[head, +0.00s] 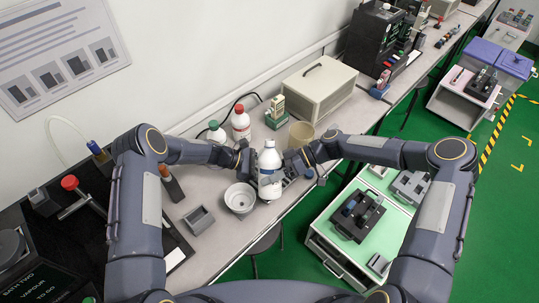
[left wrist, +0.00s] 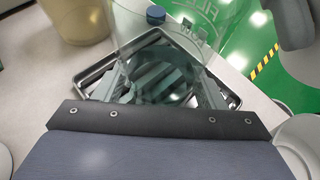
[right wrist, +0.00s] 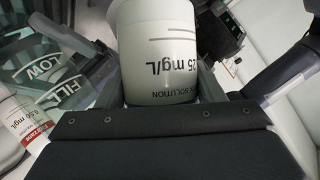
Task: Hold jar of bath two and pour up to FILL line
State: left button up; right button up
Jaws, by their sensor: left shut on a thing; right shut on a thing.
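My left gripper (left wrist: 165,85) is shut on a clear jar (left wrist: 140,35), seen in the left wrist view with mirrored FILL lettering. Clear material with LOW and FILL marks (right wrist: 62,90) shows at the left of the right wrist view. My right gripper (right wrist: 165,85) is shut on a white bottle (right wrist: 160,45) with dark "25 mg/L" and "SOLUTION" print. In the head view a white-capped bottle (head: 269,165) is upright between the left gripper (head: 244,158) and the right gripper (head: 292,162). I cannot tell whether it is the gripped one. The liquid level is unclear.
A beige cup (head: 302,136), a red-capped bottle (head: 240,122) and a green-capped bottle (head: 216,132) stand behind the grippers. A white bowl (head: 240,198) and a small grey tray (head: 199,220) are nearer. A metal tray (left wrist: 95,75) lies below the jar.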

jog(key=shift+s+f+m+g+y, duration=0.3)
jog(key=shift+s+f+m+g, duration=0.4)
jog(key=shift+f, duration=0.25)
dwell(2.4)
jog(key=shift+s+r+m+g, duration=0.5)
jog(key=shift+s+m+g, duration=0.15)
jog(key=shift+m, duration=0.55)
dwell(3.5)
